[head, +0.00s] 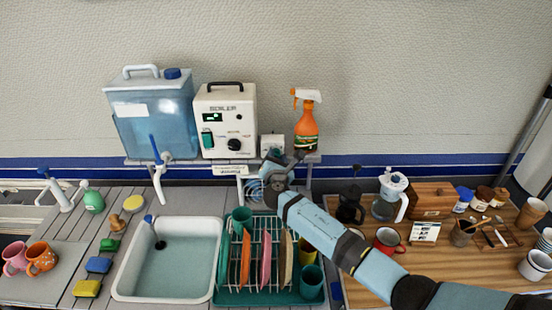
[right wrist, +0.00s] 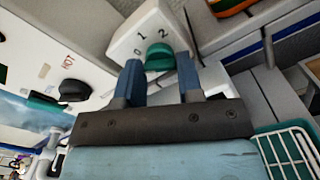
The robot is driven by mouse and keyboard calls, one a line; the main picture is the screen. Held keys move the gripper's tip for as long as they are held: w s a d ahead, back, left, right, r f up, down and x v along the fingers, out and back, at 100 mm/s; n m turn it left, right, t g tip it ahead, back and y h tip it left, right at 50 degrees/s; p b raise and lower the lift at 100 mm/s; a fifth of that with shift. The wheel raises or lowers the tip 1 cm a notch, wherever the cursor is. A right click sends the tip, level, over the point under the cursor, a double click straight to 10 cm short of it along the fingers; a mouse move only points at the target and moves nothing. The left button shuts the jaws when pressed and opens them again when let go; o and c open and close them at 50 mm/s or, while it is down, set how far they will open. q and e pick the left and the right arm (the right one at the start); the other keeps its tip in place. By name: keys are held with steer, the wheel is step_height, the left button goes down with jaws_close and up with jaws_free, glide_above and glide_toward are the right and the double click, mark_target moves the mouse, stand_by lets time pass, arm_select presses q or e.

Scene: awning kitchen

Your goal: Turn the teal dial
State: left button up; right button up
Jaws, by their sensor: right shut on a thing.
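The teal dial (right wrist: 159,57) sits on the face of a small white box (right wrist: 143,32) marked 0, 1 and 2. In the right wrist view my right gripper (right wrist: 159,76) has its two blue fingers on either side of the dial, shut on it. I cannot tell which number the dial points to. In the head view the white box (head: 272,146) stands on the shelf between the boiler and the spray bottle. There my right gripper (head: 270,168) is just in front of it and hides the dial. My left gripper is not in view.
The boiler (head: 226,122) stands left of the box, with a blue water tank (head: 155,118) beyond it. An orange spray bottle (head: 306,128) stands close on the right. Below my right arm are a dish rack (head: 268,299) with dishes and a sink (head: 126,287).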

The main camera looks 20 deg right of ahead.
steer(key=shift+f, duration=0.1)
steer(key=o, duration=0.9)
steer(key=shift+o, duration=0.2)
steer(key=b+v, duration=0.2)
steer(key=v, duration=1.2)
